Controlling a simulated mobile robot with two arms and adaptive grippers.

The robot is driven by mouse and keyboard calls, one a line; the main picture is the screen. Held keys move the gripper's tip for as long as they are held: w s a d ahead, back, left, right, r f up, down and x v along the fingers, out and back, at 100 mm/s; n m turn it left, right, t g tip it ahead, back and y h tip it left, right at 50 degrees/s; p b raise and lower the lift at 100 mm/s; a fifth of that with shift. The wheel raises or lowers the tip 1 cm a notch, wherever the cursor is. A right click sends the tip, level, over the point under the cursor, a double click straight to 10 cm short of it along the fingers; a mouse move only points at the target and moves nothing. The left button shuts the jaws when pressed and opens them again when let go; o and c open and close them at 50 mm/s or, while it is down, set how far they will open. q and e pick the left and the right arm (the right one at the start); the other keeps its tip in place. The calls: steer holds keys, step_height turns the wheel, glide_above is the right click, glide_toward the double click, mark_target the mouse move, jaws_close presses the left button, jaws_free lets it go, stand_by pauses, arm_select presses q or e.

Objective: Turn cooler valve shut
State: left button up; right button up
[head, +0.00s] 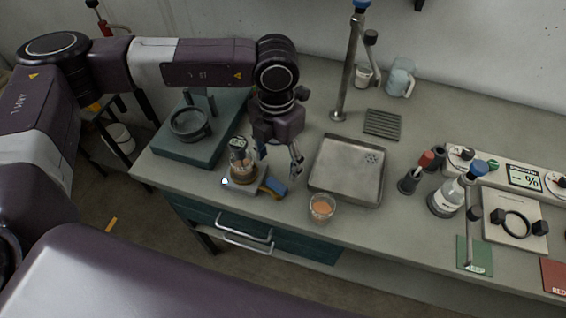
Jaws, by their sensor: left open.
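My left gripper (279,160) points down over the bench with its fingers spread and nothing visible between them. Close by on its left stands a small flask-like device (243,172) with brown contents on a pale base, partly behind the gripper. A blue lever-like part with an orange end (273,187) lies just below the gripper at that base, apart from the fingers as far as I can tell. A tall metal post (346,75) with a blue top and a side arm stands further back. No part is clearly labelled as the cooler valve. My right gripper is out of view.
A metal tray (347,199) and a glass of orange liquid (321,208) are right of the gripper. A green stand with a dark ring (190,124) is at left. Bottles, including a blue-capped one (446,198), and a panel (523,177) stand at right.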

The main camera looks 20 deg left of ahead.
mark_target(277, 183)
arm_select(q)
steer(key=f, duration=0.1)
steer(key=s+f+p, duration=0.2)
steer(key=f, duration=0.1)
steer(key=shift+w+f+p, duration=0.15)
steer(key=shift+w+f, duration=0.05)
steer(key=shift+f, duration=0.35)
steer(key=shift+w+f+p, duration=0.15)
steer(key=shift+f, duration=0.8)
steer(key=c, duration=0.9)
steer(key=shift+c, duration=1.3)
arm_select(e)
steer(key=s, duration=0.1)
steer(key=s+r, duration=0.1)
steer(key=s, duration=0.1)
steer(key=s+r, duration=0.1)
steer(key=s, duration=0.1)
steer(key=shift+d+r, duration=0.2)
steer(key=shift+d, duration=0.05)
